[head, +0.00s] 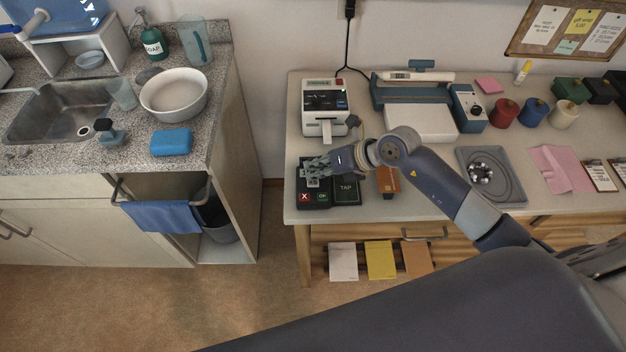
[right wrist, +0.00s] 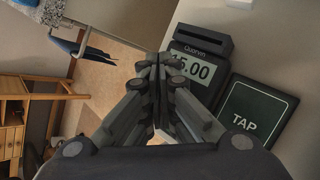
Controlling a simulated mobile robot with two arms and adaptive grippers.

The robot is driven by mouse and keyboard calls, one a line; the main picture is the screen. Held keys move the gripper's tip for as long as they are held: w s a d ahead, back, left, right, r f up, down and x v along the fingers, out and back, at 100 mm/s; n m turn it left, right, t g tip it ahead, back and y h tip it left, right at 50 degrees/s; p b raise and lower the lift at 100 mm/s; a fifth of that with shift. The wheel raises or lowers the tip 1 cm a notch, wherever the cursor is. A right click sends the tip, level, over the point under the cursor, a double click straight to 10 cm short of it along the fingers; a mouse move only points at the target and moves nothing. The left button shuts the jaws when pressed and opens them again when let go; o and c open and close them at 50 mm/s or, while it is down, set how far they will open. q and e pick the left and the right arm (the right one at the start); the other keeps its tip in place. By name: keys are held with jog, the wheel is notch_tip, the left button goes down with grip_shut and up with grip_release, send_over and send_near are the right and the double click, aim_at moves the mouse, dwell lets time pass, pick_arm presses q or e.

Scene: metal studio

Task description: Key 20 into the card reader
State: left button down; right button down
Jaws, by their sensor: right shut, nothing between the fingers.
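The black card reader (head: 313,203) lies at the left end of the right-hand table, with a red X key and a green OK key at its front. In the right wrist view the card reader (right wrist: 203,45) shows a display (right wrist: 192,68) reading 15.00, its left edge covered by my fingers. A black TAP pad (head: 347,191) is joined on its right; it also shows in the wrist view (right wrist: 255,112). My right gripper (head: 309,169) is shut and empty above the reader, hiding its number keys; its fingers show in the wrist view (right wrist: 158,62). My left gripper is out of view.
A white receipt printer (head: 324,97) with a paper strip stands behind the reader. An orange-brown object (head: 388,180) lies right of the TAP pad under my arm. A grey tray (head: 512,187) is farther right. The table's left edge is close to the reader.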

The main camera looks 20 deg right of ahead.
jog(key=shift+f, duration=0.1)
jog(key=shift+f, duration=0.3)
jog(key=shift+f+b, duration=0.45)
jog(key=shift+b, duration=0.1)
dwell(0.7)
dwell(0.4)
jog(key=shift+r+p, duration=0.85)
jog(key=shift+r, duration=0.05)
notch_tip(320, 180, up, 5)
jog(key=p, duration=0.4)
jog(key=shift+p, duration=0.3)
